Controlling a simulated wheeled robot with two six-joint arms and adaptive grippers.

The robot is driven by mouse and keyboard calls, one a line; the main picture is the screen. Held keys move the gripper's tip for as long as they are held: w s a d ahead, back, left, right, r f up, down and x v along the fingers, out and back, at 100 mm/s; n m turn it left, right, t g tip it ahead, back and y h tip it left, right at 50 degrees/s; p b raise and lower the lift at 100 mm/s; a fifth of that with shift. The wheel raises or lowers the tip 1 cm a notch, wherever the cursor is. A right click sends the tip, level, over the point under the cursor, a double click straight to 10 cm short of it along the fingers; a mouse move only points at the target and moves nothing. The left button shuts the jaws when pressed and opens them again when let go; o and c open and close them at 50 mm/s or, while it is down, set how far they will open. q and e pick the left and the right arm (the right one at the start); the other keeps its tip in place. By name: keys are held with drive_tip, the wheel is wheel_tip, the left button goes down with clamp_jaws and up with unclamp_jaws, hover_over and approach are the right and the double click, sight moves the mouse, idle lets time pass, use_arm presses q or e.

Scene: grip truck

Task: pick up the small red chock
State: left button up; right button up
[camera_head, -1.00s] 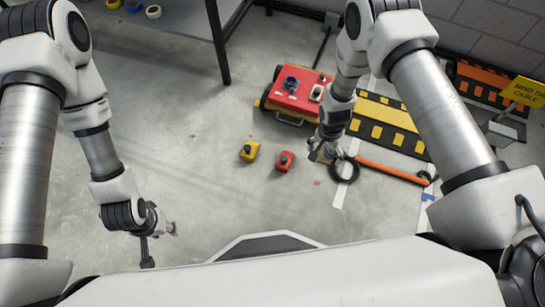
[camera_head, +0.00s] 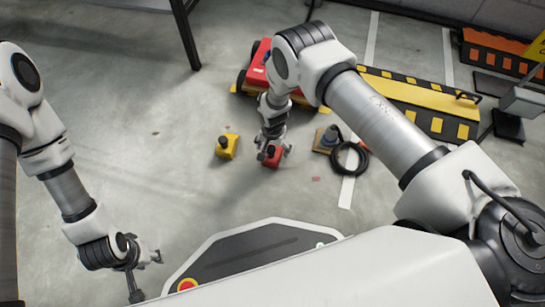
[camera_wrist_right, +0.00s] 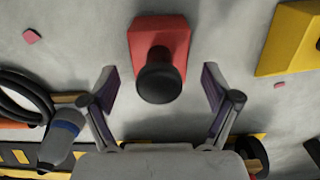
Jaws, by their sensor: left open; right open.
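The small red chock (camera_head: 271,156) is on the grey floor, with my right gripper (camera_head: 272,148) just over it and partly covering it in the head view. In the right wrist view the chock (camera_wrist_right: 160,40) shows a round black knob pointing at the camera. It lies between the spread fingers of my right gripper (camera_wrist_right: 162,90), slightly beyond their tips, with a gap on both sides. The right gripper is open and empty. My left gripper (camera_head: 150,258) is open and empty at the lower left, far from the chock.
A yellow chock (camera_head: 227,146) stands close to the left of the red one. A red cart (camera_head: 259,68) is behind. A black cable coil (camera_head: 349,158) and a block with a dark-blue-topped object (camera_head: 326,138) lie to the right. A yellow-black ramp (camera_head: 420,98) is farther right.

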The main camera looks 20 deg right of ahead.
wheel_tip(320, 180, down, 3)
drive_tip(key=shift+r+b, duration=0.1)
drive_tip(key=shift+b, duration=0.25)
drive_tip(key=shift+r, duration=0.15)
drive_tip(key=c, duration=1.7)
use_arm(q)
drive_tip(key=shift+f, duration=0.85)
use_arm(e)
drive_tip(key=shift+o, duration=0.2)
